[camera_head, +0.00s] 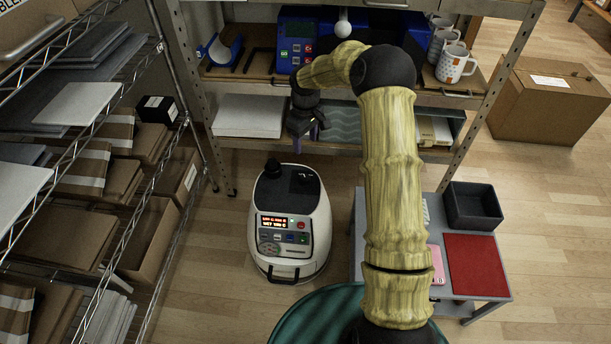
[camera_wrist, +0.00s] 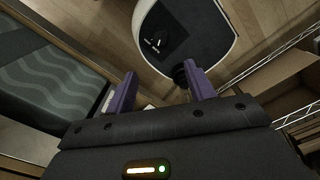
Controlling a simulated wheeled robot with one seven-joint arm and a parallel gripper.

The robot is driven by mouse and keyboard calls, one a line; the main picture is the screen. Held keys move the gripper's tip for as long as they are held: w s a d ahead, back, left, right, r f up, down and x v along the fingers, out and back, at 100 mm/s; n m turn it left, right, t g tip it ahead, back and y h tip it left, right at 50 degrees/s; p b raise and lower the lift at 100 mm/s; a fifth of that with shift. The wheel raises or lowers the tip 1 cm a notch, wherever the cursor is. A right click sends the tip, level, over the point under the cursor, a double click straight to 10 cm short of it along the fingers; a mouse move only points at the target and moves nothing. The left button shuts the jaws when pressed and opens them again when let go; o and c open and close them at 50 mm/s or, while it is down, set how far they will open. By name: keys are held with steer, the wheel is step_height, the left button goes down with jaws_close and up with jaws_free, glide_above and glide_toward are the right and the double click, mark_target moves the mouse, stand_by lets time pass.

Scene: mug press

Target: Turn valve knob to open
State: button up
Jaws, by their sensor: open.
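A white rounded machine (camera_head: 290,222) stands on the floor with a dark top panel. A tall black knob (camera_head: 273,167) rises from the panel's back left. A flatter black dial (camera_head: 305,176) with white marks sits to its right. I cannot tell which is the valve knob. My gripper (camera_head: 314,134) is in the air above and behind the machine, in front of the shelf. In the wrist view my gripper (camera_wrist: 158,84) has its purple fingers apart, with nothing between them. The tall knob (camera_wrist: 180,74) shows beside the right finger, partly hidden, and the dial (camera_wrist: 158,40) lies beyond the fingertips.
A wire rack (camera_head: 150,230) with boxes stands at left. A metal shelf (camera_head: 240,85) with a blue machine (camera_head: 297,45) and mugs (camera_head: 455,64) is behind. A grey table (camera_head: 470,215) with a dark bin (camera_head: 474,205) is at right.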

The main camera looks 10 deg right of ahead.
mark_target(305, 178)
step_height(305, 178, down, 17)
steer(key=b, duration=0.5)
steer(key=shift+d+r, duration=0.1)
steer(key=shift+c, duration=0.8)
steer(key=shift+a, duration=0.2)
steer(key=c, duration=0.8)
